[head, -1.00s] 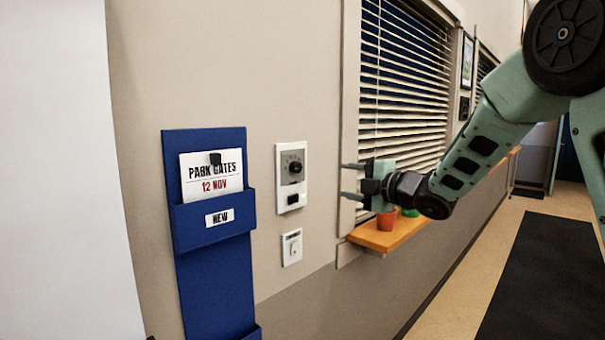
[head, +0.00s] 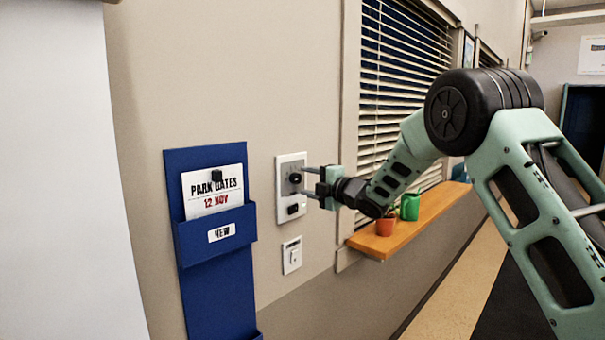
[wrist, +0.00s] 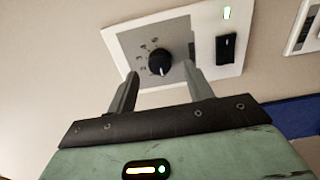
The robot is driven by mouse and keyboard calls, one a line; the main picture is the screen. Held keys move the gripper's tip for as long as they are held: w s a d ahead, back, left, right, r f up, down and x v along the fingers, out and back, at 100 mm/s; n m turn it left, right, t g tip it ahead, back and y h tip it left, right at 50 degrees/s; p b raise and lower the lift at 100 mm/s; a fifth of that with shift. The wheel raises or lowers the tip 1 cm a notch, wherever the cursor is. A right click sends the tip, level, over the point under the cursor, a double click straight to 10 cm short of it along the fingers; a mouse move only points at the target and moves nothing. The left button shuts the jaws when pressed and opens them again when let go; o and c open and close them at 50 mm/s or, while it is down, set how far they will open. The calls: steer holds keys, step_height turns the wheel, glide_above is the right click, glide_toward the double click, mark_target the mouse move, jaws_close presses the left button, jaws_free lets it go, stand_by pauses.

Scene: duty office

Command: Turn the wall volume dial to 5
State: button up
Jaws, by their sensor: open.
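The volume dial (head: 295,178) is a round black knob on a grey face in a white wall plate (head: 284,214). In the wrist view my gripper (wrist: 160,75) has one finger on each side of the dial's near edge. I cannot tell whether the fingers touch it.
A light switch (head: 292,256) sits below. A blue wall rack (head: 205,270) hangs left. A sill (head: 440,207) with an orange pot (head: 386,225) and a green watering can (head: 410,208) is right.

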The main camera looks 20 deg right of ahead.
mark_target(296, 179)
steer(key=shift+p+x, duration=0.35)
steer(key=shift+x, duration=1.05)
steer(key=shift+c, duration=0.3)
steer(key=c, duration=0.9)
